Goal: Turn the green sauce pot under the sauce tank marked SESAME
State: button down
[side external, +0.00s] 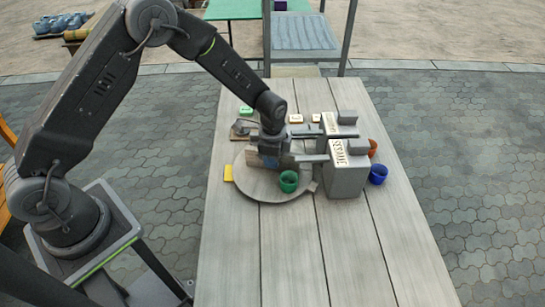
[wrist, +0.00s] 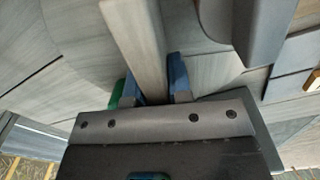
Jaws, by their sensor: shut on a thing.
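The green sauce pot (side external: 288,181) stands on the round grey turntable (side external: 250,186), near its front right edge. The grey tank marked SESAME (side external: 347,176) stands just right of the turntable, with its spout reaching left over the rim. The pot is in front of and left of that spout's end. My gripper (side external: 268,166) is low over the turntable, behind and left of the pot. In the wrist view its blue fingers (wrist: 154,82) are shut on a grey wooden bar (wrist: 138,38). A green sliver of the pot (wrist: 115,96) shows beside the left finger; the rest is hidden.
A second grey tank (side external: 340,126) stands behind the SESAME tank. A blue pot (side external: 378,174) and an orange pot (side external: 373,147) are to their right. The front table planks are clear.

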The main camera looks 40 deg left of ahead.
jog(key=shift+n, duration=2.2)
jog(key=c, duration=1)
grip_release()
jog(key=shift+c, duration=0.2)
jog(key=shift+r, duration=0.1)
notch_tip(320, 180, up, 14)
jog(key=shift+f, duration=0.2)
jog(key=shift+r, duration=0.15)
